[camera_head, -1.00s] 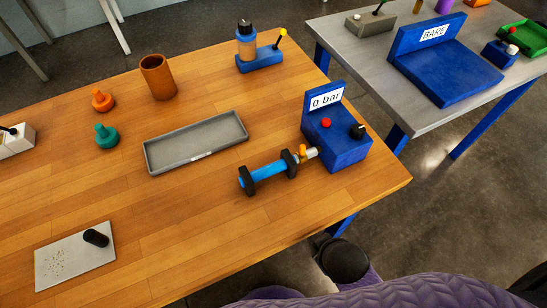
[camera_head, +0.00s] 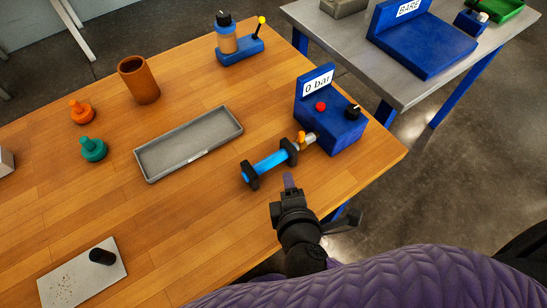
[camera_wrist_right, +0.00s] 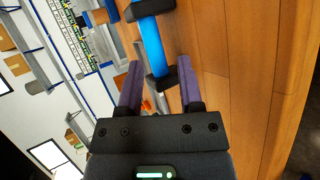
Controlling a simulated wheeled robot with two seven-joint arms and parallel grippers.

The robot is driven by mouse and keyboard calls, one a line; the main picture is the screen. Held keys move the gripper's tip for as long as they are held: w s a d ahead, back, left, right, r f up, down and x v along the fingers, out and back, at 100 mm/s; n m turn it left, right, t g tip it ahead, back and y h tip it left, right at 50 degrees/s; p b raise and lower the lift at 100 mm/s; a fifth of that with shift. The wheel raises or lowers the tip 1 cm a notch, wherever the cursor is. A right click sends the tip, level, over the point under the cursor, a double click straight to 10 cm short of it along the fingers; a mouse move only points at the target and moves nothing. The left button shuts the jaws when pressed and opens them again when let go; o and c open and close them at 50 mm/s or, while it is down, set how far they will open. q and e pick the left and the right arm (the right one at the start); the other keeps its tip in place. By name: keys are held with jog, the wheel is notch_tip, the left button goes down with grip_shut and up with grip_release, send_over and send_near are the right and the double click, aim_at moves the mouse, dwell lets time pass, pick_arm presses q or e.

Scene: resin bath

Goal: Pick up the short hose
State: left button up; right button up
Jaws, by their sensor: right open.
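The short hose (camera_head: 270,162) is a bright blue tube lying in two black holders on the wooden table, in front of the blue box marked "0 bar" (camera_head: 335,128). A brass fitting with an orange part (camera_head: 303,138) sits between it and the box. My right gripper (camera_head: 289,182) is just on the near side of the hose, apart from it. In the right wrist view the gripper's two purple fingers (camera_wrist_right: 159,72) are spread, with the blue hose (camera_wrist_right: 152,46) and its black holders seen beyond and between them. My left gripper is not in view.
A grey tray (camera_head: 190,142) lies left of the hose. A brown cup (camera_head: 138,80), orange and teal knobbed pieces and a blue-based bottle stand farther back. A pale plate with a black cylinder (camera_head: 102,256) is front left. A grey table (camera_head: 400,86) stands at right.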

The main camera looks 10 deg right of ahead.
aim_at(279, 161)
jog(key=shift+w+a+f+n+t+b, duration=0.1)
jog(key=shift+w+a+n+t+b, duration=0.15)
jog(key=shift+w+n, duration=0.25)
jog(key=shift+w+a+f+n+t+b, duration=0.1)
jog(key=shift+w+a+n+t, duration=0.25)
jog(key=shift+w+n, duration=0.15)
jog(key=x, duration=0.2)
jog(key=b+x, duration=0.1)
jog(key=x, duration=0.2)
jog(key=b+x, duration=0.1)
jog(key=x, duration=0.2)
jog(key=shift+d, duration=0.3)
jog(key=shift+r, duration=0.1)
grip_shut()
